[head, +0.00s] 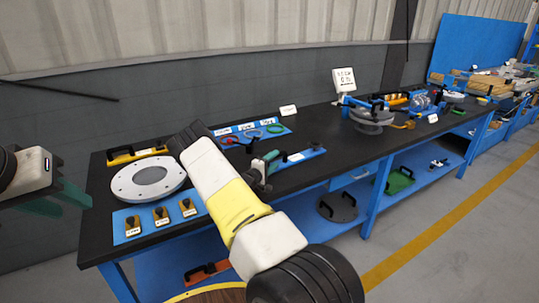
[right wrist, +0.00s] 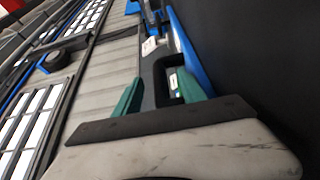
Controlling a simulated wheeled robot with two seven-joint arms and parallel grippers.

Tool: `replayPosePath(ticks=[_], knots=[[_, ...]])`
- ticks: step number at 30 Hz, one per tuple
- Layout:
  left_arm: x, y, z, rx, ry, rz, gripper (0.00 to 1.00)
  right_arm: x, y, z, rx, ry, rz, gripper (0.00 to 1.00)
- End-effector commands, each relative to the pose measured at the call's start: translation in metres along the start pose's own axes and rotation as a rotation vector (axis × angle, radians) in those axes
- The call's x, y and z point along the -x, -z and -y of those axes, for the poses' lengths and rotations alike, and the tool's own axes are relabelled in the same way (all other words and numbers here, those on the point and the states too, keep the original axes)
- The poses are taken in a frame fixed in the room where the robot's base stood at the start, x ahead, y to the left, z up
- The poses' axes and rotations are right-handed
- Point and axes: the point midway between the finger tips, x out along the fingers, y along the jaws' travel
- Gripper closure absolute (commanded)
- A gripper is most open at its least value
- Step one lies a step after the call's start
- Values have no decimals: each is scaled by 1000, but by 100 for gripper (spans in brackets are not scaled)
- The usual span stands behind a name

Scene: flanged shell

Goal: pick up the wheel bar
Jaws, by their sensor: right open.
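A dark bar-like piece with a black handle (right wrist: 158,78) lies on a narrow blue tray (right wrist: 198,60) in the right wrist view; it looks like the wheel bar, but I cannot be sure. My right gripper (right wrist: 160,92) is open, with its green fingers on either side of the black handle. I cannot tell whether they touch it. In the head view the right gripper (head: 262,167) is over the blue tray (head: 300,158), and my forearm and the gripper partly hide the piece. My left gripper (head: 62,197) is at the left edge, its green fingers apart, away from the piece.
A round white flanged disc (head: 148,179) lies on the black bench (head: 100,222) to the left. A blue tray (head: 133,228) with several yellow-and-black pieces lies in front. Another blue tray (head: 285,130) holds coloured rings. A grey round assembly (head: 372,118) stands farther right.

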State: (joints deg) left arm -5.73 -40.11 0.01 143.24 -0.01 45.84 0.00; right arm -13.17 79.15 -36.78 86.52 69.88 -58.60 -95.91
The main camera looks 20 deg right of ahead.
Motion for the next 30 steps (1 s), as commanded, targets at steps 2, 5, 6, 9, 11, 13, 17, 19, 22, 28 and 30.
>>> replayPosePath(ticks=[2,5,6,9,11,13,17,19,22,28,30], knots=[[0,0,0,0,0,0,64,-15,-1,-2,-2,-3,3,52],[0,0,0,0,0,0,64,-28,0,-2,-3,-1,2,52],[0,0,0,0,0,0,64,-32,0,-2,-2,-1,2,52],[0,0,0,0,0,0,64,-36,1,-2,-2,-1,0,52],[0,0,0,0,0,0,64,-37,1,-2,-2,0,0,52],[0,0,0,0,0,0,64,-37,0,-2,-2,0,0,52],[0,0,0,0,0,0,64,-37,0,-2,-2,0,0,62],[0,0,0,0,0,0,64,-37,0,-2,-2,0,0,75],[0,0,0,0,0,0,64,-37,0,-2,-2,0,0,95],[0,0,0,0,0,0,64,-36,0,-2,-2,0,0,100],[0,0,0,0,0,0,64,-36,0,-2,-2,0,0,100]])
